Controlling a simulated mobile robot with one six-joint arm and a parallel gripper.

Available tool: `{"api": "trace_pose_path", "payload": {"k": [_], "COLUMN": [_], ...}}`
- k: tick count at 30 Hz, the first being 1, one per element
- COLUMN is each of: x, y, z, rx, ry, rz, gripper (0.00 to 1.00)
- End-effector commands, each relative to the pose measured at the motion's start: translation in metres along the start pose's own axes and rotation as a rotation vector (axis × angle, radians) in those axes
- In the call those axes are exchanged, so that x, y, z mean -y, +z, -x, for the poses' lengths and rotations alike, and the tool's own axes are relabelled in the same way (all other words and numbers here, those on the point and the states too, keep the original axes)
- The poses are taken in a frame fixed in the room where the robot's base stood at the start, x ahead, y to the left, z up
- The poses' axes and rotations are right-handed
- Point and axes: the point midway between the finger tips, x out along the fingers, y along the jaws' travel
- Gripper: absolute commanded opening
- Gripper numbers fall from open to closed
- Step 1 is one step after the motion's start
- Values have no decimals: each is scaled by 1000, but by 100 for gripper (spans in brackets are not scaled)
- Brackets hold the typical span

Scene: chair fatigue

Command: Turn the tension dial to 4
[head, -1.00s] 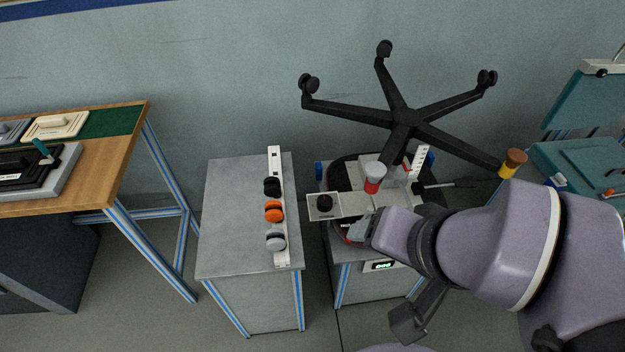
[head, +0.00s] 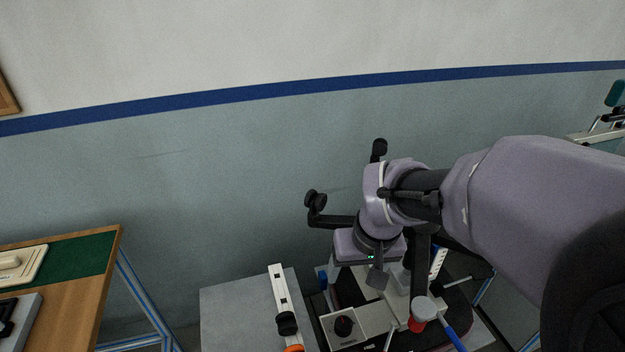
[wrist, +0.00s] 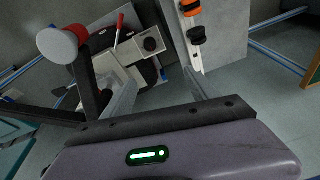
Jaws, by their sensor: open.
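A beige plate (head: 372,322) on the test bench carries a round black dial (head: 343,326), probably the tension dial. Its numbers are too small to read. In the wrist view the black dial (wrist: 150,44) shows on its pale plate, beyond my fingers. My gripper (head: 390,280) hangs above the bench, behind and to the right of the dial in the head view. In the wrist view my gripper (wrist: 160,80) is open, its two fingers spread with nothing between them. It is apart from the dial.
A red and white post (head: 423,312) stands right of the dial; a chair base (head: 335,221) is behind. A grey cabinet (head: 240,315) at left carries a white rail (head: 280,292) with knobs. A wooden table (head: 75,300) is far left.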

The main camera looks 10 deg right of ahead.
Motion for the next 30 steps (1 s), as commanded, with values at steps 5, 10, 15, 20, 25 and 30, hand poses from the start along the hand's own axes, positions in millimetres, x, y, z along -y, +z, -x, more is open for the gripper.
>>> {"api": "trace_pose_path", "payload": {"k": [5, 10, 15, 20, 25, 30], "x": [-13, -24, -27, -30, -32, -35], "y": [-27, -32, -29, -19, -8, 2], "z": [-74, -150, -178, -214, -260, -303], "rx": [123, 219, 244, 246, 246, 244], "ry": [20, 19, 16, 16, 16, 16], "rz": [171, 328, 371, 370, 368, 369], "gripper": [68, 68, 68, 68, 68, 68]}}
